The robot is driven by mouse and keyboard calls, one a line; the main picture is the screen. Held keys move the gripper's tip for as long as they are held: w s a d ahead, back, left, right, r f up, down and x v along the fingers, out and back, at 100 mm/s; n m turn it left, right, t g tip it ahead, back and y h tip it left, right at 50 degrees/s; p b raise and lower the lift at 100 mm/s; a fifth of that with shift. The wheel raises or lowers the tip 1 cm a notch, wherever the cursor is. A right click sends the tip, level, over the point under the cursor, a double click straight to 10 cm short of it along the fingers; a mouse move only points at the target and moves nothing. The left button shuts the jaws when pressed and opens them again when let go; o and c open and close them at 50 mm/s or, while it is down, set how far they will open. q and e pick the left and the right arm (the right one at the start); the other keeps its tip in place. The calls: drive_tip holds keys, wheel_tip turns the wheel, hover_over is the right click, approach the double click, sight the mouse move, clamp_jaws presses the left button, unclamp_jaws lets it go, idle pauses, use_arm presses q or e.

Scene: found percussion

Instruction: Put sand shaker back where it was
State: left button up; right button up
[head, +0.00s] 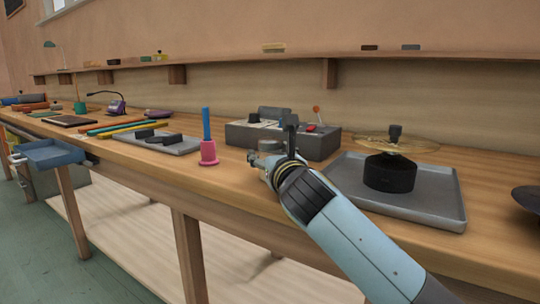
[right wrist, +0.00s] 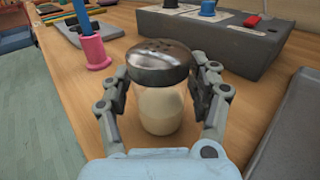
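The sand shaker has a dark metal perforated cap and a pale, sand-filled body. It is upright in the middle of the right wrist view (right wrist: 160,105), and partly shows at my gripper in the head view (head: 268,146). My right gripper (head: 280,150) has a finger on each side of it. In the right wrist view the fingers (right wrist: 163,75) meet the cap's sides, and the far fingertips are partly hidden. The shaker's base is at or just above the wooden bench (head: 225,188); I cannot tell which. My left gripper is not in view.
A grey control box (head: 318,144) stands behind the gripper. A grey tray (head: 435,212) with a black drum-like base and brass cymbal (head: 400,146) is to the right. A pink holder with a blue stick (head: 208,153) stands to the left. Bare bench lies between.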

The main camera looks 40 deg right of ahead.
drive_tip(key=shift+o, duration=0.6)
drive_tip(key=shift+s+r, duration=0.15)
drive_tip(key=p+v, duration=0.1)
drive_tip(key=v, duration=1)
drive_tip(key=shift+s+a+p, duration=0.15)
drive_tip(key=shift+s+p, duration=0.2)
drive_tip(key=shift+s, duration=0.05)
